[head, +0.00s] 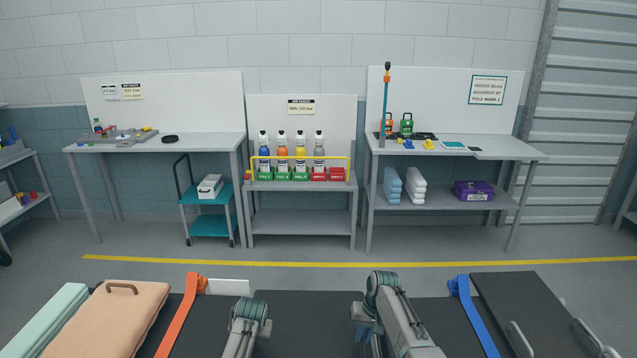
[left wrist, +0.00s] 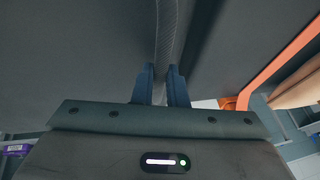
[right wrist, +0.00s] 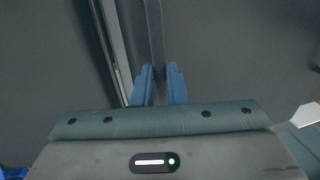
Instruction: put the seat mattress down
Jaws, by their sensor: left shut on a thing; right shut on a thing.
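A dark grey padded surface, apparently the seat mattress (head: 308,308), lies across the bottom middle of the head view, between my arms. Its near part is cut off by the frame. My left gripper (left wrist: 161,86) is shut on a thin dark strap or edge (left wrist: 163,35) of it. My right gripper (right wrist: 160,86) is shut on a similar dark strip (right wrist: 155,35). In the head view my right gripper (head: 364,333) is partly behind its own arm, and my left fingertips are hidden. I cannot tell whether the mattress rests fully on what is below.
An orange strap (head: 181,318) and a peach pad with a handle (head: 112,315) lie left. A blue strap (head: 473,312) and a dark panel (head: 525,310) lie right.

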